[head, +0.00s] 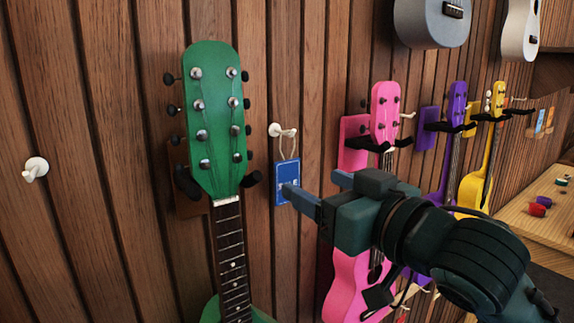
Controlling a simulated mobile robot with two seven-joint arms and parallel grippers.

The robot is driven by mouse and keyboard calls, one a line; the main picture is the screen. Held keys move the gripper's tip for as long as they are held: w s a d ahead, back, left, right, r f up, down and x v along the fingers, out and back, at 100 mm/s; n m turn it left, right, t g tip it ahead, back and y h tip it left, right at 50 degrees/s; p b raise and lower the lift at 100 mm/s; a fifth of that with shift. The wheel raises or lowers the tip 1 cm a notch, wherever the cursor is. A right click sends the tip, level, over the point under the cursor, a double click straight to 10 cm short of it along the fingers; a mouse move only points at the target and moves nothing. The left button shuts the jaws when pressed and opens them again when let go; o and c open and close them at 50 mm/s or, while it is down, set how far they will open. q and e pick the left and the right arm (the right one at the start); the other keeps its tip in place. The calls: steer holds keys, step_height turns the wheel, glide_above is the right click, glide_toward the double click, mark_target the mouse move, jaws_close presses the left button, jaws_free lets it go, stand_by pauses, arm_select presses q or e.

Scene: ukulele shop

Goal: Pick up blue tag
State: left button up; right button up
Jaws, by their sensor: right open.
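The blue tag (287,172) hangs by a thin loop of string from a white peg (281,131) on the wood-plank wall, just right of the green guitar's headstock. My right gripper (312,188) comes in from the lower right with its jaws open. One finger's tip overlaps the tag's lower middle in the picture; the other finger is farther right, beside the tag. I cannot tell whether the near finger touches the tag. My left gripper is not in view.
The green guitar (213,120) hangs close left of the tag. A pink ukulele (385,115) hangs to its right, partly behind my right arm. Purple (456,105) and yellow (496,100) ukuleles hang farther right. Another white peg (36,168) is at far left. A wooden counter (550,226) is at right.

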mark_target(288, 172)
steer(key=p+x, duration=0.1)
steer(key=x, duration=0.5)
steer(key=shift+w+a+p, duration=0.1)
steer(key=shift+a+p, duration=0.2)
steer(key=shift+p, duration=0.05)
steer(key=c, duration=1)
